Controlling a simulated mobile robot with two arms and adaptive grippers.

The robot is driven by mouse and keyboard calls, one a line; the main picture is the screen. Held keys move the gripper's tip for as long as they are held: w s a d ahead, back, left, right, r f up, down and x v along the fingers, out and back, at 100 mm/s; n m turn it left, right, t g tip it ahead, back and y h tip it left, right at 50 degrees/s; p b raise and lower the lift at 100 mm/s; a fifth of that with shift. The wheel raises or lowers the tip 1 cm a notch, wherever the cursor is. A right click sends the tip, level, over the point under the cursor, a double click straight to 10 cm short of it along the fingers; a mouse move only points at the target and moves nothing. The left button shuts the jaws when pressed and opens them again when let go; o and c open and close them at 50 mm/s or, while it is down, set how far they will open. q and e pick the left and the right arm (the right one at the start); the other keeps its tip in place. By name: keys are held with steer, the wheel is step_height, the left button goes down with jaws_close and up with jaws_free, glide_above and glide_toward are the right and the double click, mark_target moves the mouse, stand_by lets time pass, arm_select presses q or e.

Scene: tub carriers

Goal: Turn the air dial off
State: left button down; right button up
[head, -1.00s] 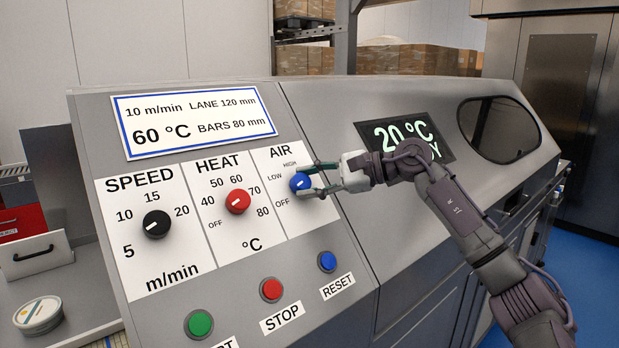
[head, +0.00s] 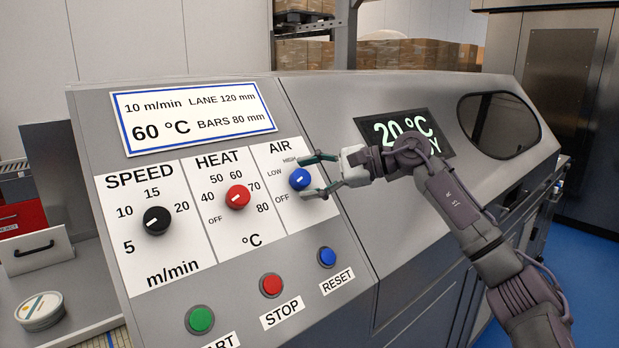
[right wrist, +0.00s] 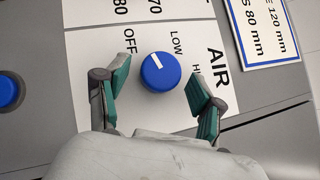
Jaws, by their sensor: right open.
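The blue air dial (head: 299,180) is on the sloped control panel under the word AIR, with OFF, LOW and HIGH marks around it. It also shows in the right wrist view (right wrist: 160,72), where its white pointer line points between OFF and LOW. My right gripper (head: 313,176) is open, one finger on each side of the dial. In the right wrist view, gaps show between the dial and both fingers of the gripper (right wrist: 160,80). My left gripper is not in view.
The red heat dial (head: 238,197) and black speed dial (head: 156,220) are to the left of the air dial. Green start (head: 200,319), red stop (head: 271,285) and blue reset (head: 327,257) buttons are below. A display (head: 392,130) reading 20 °C is partly behind my right arm.

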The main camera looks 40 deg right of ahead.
steer(key=shift+s+d, duration=0.1)
steer(key=v, duration=1.1)
steer(key=shift+s+d+r, duration=0.2)
steer(key=shift+s+d, duration=0.05)
steer(key=shift+d, duration=0.05)
